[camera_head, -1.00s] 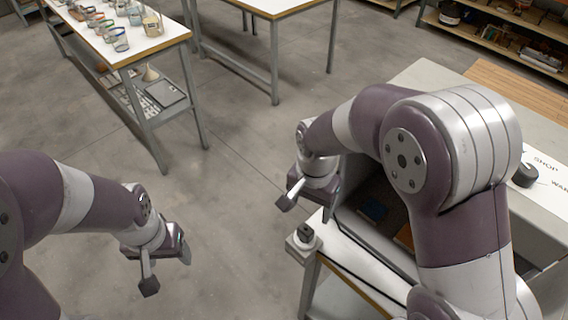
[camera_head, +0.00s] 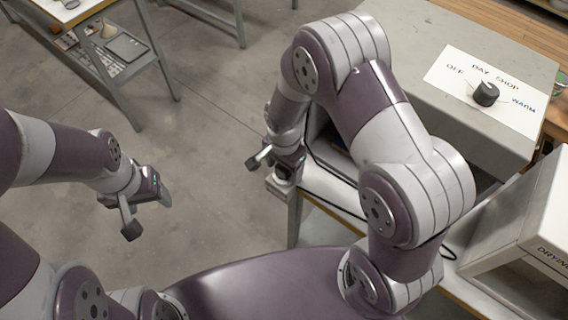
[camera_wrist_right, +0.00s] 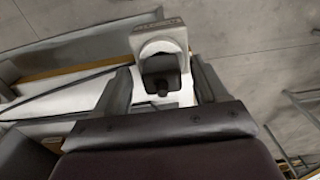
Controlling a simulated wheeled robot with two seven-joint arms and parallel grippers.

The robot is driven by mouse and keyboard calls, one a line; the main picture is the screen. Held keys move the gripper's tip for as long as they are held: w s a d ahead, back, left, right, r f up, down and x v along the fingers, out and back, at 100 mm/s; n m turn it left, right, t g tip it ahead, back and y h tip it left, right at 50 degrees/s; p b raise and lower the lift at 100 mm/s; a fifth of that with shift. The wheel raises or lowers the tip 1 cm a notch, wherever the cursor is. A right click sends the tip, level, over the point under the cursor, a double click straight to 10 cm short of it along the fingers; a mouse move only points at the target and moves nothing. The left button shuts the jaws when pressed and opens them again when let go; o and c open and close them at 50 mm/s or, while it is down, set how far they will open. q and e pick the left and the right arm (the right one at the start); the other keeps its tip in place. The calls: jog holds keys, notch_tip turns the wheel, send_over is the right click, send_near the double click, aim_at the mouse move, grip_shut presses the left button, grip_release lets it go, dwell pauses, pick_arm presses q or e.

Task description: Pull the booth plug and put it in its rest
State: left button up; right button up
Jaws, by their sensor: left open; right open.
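The dark plug (camera_wrist_right: 160,74) sits at a pale grey block (camera_wrist_right: 158,38) with a rounded opening, at the corner of the white-topped bench. My right gripper (camera_wrist_right: 163,82) is open, with one finger on each side of the plug; I cannot tell whether they touch it. In the head view my right gripper (camera_head: 288,160) is over the block at the bench corner and hides most of the plug. A dark cord (camera_head: 335,205) lies along the bench. My left gripper (camera_head: 160,192) is open and empty over the floor. I cannot tell a separate rest apart.
The grey booth (camera_head: 405,60) stands right of my right arm, with a black dial (camera_head: 486,93) on a white plate reading OFF, DAY, SHOP, WARM. A pale drying box (camera_head: 520,240) stands at the lower right. Another bench (camera_head: 112,65) is at upper left. Open floor lies between.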

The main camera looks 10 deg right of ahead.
jog(key=shift+w+f, duration=0.15)
jog(key=shift+f, duration=0.05)
jog(key=c, duration=1.1)
jog(key=shift+r, duration=0.15)
jog(key=shift+r, duration=0.1)
jog(key=shift+r+p, duration=0.35)
jog(key=shift+p, duration=0.25)
jog(key=shift+r, duration=0.1)
jog(key=shift+r+p, duration=1.55)
